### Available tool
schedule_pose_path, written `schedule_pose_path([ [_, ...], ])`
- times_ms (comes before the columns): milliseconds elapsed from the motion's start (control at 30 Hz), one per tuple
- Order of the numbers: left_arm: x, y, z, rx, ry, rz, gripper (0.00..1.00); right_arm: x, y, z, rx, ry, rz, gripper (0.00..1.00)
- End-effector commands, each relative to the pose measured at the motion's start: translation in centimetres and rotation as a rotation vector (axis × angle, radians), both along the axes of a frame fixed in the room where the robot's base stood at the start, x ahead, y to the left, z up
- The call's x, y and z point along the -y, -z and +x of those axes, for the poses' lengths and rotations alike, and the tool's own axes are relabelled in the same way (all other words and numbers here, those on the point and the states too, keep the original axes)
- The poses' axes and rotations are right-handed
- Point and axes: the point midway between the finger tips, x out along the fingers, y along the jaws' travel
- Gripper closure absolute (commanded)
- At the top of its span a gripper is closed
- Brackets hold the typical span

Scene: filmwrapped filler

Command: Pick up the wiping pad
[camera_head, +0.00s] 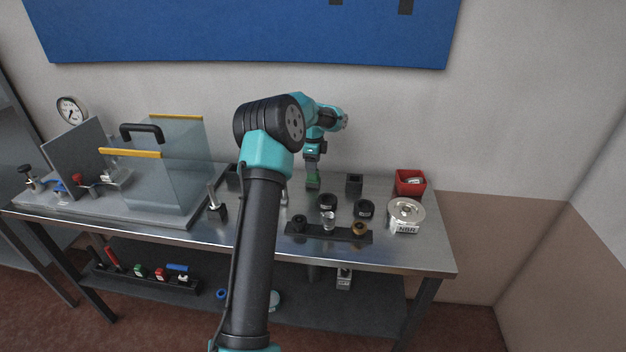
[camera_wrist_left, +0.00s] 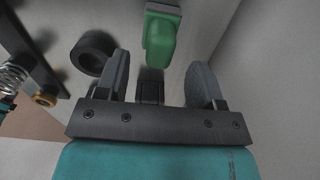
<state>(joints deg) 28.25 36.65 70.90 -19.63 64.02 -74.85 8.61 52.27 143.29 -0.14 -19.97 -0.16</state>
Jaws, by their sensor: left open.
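A small green block (camera_head: 313,181), which looks like the wiping pad, stands on the steel bench behind the dark rack. In the left wrist view the green block (camera_wrist_left: 162,42) lies just ahead of my fingers, toward the top. My left gripper (camera_head: 314,160) points down over it in the head view. Its two fingers (camera_wrist_left: 160,68) are spread apart in the wrist view, with nothing gripped between them. Whether a finger touches the block cannot be told. My right gripper is not in view.
A black square holder (camera_head: 354,184), a red bin (camera_head: 411,182) and a round tin (camera_head: 406,211) are to the right. A clear shield (camera_head: 184,165) stands left.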

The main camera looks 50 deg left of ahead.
Motion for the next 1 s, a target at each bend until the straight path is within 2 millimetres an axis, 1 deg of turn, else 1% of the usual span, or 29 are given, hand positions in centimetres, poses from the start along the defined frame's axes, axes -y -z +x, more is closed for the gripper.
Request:
schedule_pose_path([
  [167, 0.0, 0.0, 0.0, 0.0, 0.0, 0.0, 0.38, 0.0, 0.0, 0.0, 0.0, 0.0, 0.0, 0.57],
  [267, 0.0, 0.4, 0.0, -0.001, 0.0, -0.001, 0.38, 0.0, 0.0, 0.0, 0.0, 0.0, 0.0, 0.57],
  [367, 0.0, 1.4, 0.0, -0.002, 0.0, -0.001, 0.38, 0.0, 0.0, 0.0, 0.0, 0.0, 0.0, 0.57],
  [600, 0.0, 4.8, 0.0, -0.002, 0.0, -0.001, 0.38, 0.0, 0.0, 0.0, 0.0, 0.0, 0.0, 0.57],
  [700, 0.0, 5.6, 0.0, -0.002, 0.0, -0.001, 0.38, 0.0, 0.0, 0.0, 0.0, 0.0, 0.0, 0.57],
  [1000, 0.0, 5.8, 0.0, 0.001, 0.0, -0.001, 0.38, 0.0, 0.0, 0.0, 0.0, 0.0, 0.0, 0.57],
])
